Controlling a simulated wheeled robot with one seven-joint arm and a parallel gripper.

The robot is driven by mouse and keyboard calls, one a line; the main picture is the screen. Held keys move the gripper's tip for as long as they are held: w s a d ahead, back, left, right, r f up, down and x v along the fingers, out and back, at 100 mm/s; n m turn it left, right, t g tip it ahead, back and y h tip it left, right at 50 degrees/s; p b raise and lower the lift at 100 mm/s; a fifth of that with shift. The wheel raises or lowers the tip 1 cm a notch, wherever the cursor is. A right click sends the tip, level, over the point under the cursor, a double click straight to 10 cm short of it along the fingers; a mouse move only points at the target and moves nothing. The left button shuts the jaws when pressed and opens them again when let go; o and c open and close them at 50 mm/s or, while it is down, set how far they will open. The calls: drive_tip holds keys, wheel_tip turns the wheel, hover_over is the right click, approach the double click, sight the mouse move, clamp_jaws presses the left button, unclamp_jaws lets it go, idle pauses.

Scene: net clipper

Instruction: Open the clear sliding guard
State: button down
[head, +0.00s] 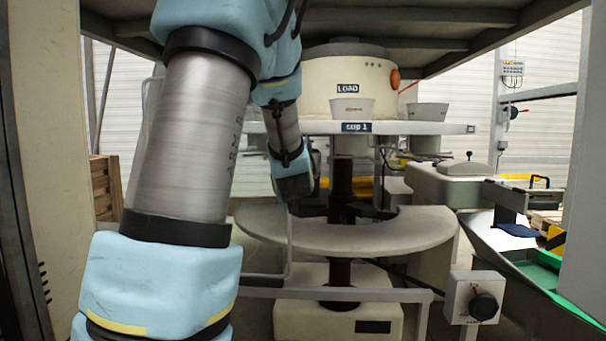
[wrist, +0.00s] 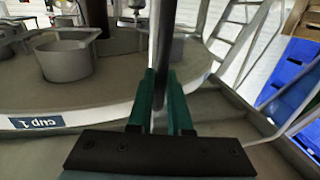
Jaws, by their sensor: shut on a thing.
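The sliding guard shows mainly as a thin grey frame bar (head: 290,240), running down from my gripper and bending left at the bottom; its clear pane is hard to make out. My gripper (head: 294,187) is at this upright bar, left of the machine's centre; its fingertips are hard to see in the head view. In the wrist view, the teal fingers of my gripper (wrist: 161,98) are shut on the upright grey bar (wrist: 161,50), one finger on each side.
Behind the bar is a round table with a "cup 1" label (head: 357,127) and grey cups (head: 352,111). A curved pale shelf (head: 400,230) lies below. A control box with a black knob (head: 474,298) stands front right. Blue crates (wrist: 295,75) show right in the wrist view.

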drive_tip(key=shift+a, duration=0.35)
drive_tip(key=c, duration=0.8)
unclamp_jaws()
drive_tip(key=shift+c, duration=0.2)
drive_tip(key=s+b, duration=0.1)
drive_tip(key=s, duration=0.9)
drive_tip(key=shift+s+d, duration=0.35)
drive_tip(key=shift+d, duration=0.1)
